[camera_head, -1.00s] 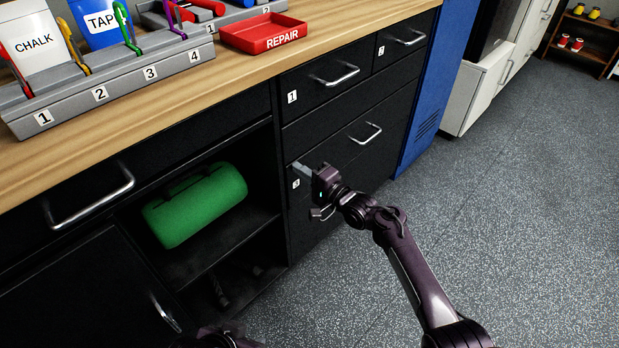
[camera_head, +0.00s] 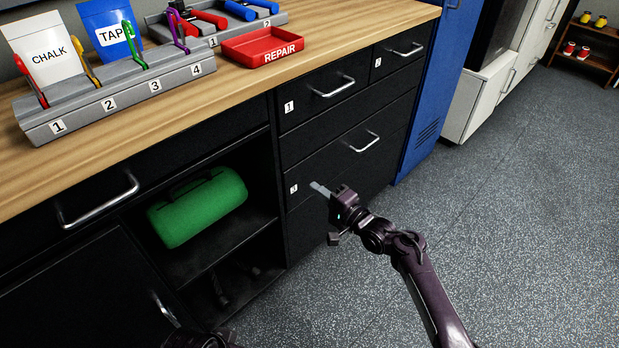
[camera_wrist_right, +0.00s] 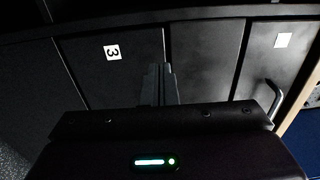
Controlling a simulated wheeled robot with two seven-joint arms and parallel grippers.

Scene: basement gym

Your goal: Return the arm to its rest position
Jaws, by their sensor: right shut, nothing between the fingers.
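My right arm (camera_head: 425,290) reaches in from the lower right in the head view. Its gripper (camera_head: 319,188) is shut and empty, in front of the black cabinet near the drawer labelled 3 (camera_head: 345,165). In the right wrist view the closed fingers (camera_wrist_right: 158,85) point toward the black cabinet front, with the label 3 (camera_wrist_right: 112,52) to their left. Whether the fingertips touch the front cannot be told. Of my left arm only a dark part (camera_head: 205,338) shows at the bottom edge; its gripper is not seen.
The wooden counter (camera_head: 215,95) holds a grey numbered rack (camera_head: 125,98), chalk and tape packets and a red repair tray (camera_head: 262,46). A green speaker-like cylinder (camera_head: 198,207) lies in the open shelf. Metal drawer handles (camera_head: 363,143) stick out. The speckled floor (camera_head: 510,220) at right is clear.

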